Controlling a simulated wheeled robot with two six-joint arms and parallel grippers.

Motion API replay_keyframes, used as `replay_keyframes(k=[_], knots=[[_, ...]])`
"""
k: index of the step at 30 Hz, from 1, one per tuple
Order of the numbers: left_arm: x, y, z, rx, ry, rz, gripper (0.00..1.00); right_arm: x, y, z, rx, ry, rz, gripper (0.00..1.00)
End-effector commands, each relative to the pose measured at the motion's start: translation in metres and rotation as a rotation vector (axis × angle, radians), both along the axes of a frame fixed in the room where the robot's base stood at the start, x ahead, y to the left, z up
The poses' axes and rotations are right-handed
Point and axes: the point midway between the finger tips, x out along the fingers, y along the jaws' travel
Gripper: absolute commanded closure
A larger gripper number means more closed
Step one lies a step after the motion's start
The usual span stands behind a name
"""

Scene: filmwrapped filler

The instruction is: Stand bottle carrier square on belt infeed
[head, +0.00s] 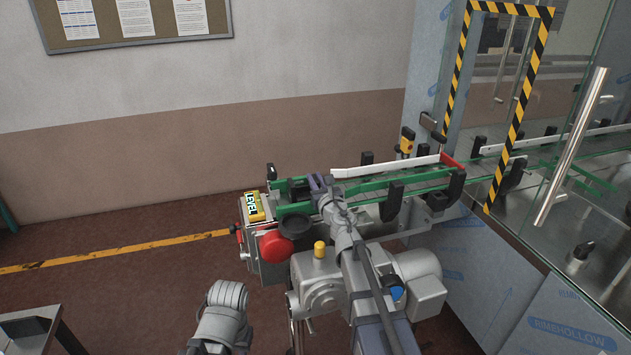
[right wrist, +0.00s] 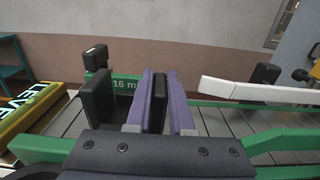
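A yellow level (head: 254,207) lies at the conveyor's left end, near a red round part (head: 277,247). A striped frame (head: 518,120) and glass door stand right.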

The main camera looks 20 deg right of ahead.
Motion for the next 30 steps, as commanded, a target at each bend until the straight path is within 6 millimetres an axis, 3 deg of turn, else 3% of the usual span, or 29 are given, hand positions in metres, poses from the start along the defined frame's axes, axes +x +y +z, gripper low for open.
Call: replay_keyframes(k=[1, 8, 20, 30], knots=[[0.000, 0.000, 0.000, 0.000, 0.000, 0.000, 0.68, 0.000, 0.000, 0.000, -0.001, 0.000, 0.000, 0.75], [0.000, 0.000, 0.000, 0.000, 0.000, 0.000, 0.68, 0.000, 0.000, 0.000, -0.001, 0.000, 0.000, 0.50], [0.000, 0.000, 0.006, 0.000, 0.000, 0.000, 0.68, 0.000, 0.000, 0.006, -0.001, 0.000, 0.000, 0.50], [0.000, 0.000, 0.003, 0.000, 0.000, 0.000, 0.68, -0.055, -0.001, 0.003, -0.001, 0.000, 0.000, 0.50]])
